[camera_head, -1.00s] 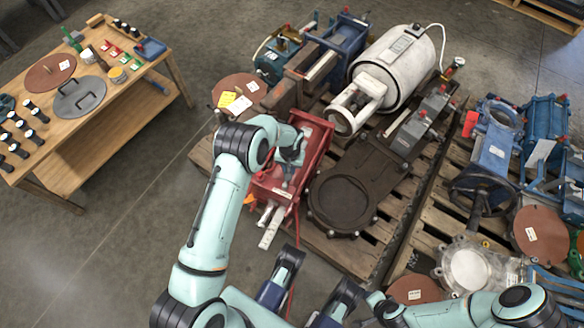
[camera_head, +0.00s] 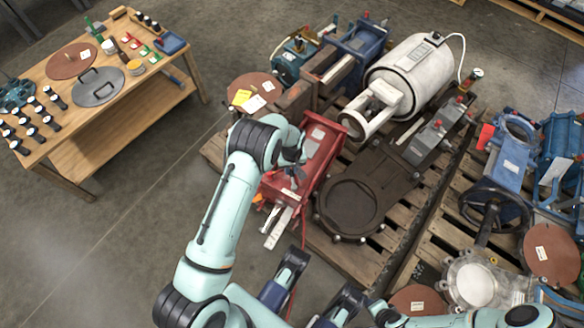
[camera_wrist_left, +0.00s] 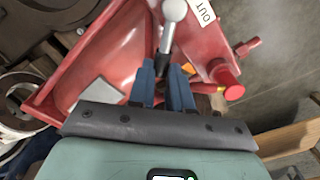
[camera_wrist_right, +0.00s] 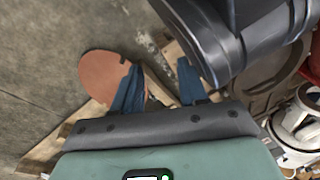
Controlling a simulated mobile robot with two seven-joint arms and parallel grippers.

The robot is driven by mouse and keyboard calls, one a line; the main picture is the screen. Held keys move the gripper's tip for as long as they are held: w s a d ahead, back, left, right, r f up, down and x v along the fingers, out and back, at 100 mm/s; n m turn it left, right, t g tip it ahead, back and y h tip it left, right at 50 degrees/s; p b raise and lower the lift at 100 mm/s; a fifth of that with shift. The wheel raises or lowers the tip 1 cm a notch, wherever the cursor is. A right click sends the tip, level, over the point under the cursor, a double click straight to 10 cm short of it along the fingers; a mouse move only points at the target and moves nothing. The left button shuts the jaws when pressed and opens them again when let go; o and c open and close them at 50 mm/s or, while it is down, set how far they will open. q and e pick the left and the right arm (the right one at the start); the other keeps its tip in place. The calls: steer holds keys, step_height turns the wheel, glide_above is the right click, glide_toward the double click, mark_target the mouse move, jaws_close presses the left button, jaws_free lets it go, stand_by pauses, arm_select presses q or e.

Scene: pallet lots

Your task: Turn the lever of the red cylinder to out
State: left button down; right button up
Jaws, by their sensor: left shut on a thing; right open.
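The red cylinder (camera_head: 322,150) lies on a pallet in the middle of the head view. Its red body (camera_wrist_left: 105,55) also fills much of the left wrist view. The lever (camera_wrist_left: 167,38) is a metal rod with a grey ball knob. My left gripper (camera_wrist_left: 168,72) is shut on the lever, with the knob beyond the fingertips. A white label reading OUT (camera_wrist_left: 205,12) sits on the red body just right of the knob. In the head view my left gripper (camera_head: 290,176) is at the cylinder, with the lever mostly hidden. My right gripper (camera_wrist_right: 157,80) is open and empty.
A dark round-flanged valve (camera_head: 350,205) and a white cylinder (camera_head: 405,75) lie close to the right of the red cylinder. Blue parts (camera_head: 510,160) crowd another pallet. A wooden table (camera_head: 120,130) stands at left, with clear floor between.

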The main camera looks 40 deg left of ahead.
mark_target(291, 171)
arm_select(q)
steer(key=shift+s, duration=0.1)
steer(key=c, duration=1.1)
jaws_free()
steer(key=shift+o, duration=0.2)
step_height(291, 171, up, 8)
steer(key=shift+r+p, duration=0.2)
steer(key=shift+p, duration=1)
step_height(291, 171, up, 5)
steer(key=shift+d+p, duration=0.1)
steer(key=shift+p, duration=0.5)
arm_select(e)
steer(key=shift+t, duration=0.4)
steer(key=r, duration=0.1)
steer(key=w+a+r, duration=0.1)
steer(key=r, duration=0.3)
steer(key=shift+w+a+r, duration=0.2)
steer(key=shift+w+a, duration=0.2)
arm_select(q)
steer(key=shift+f, duration=0.1)
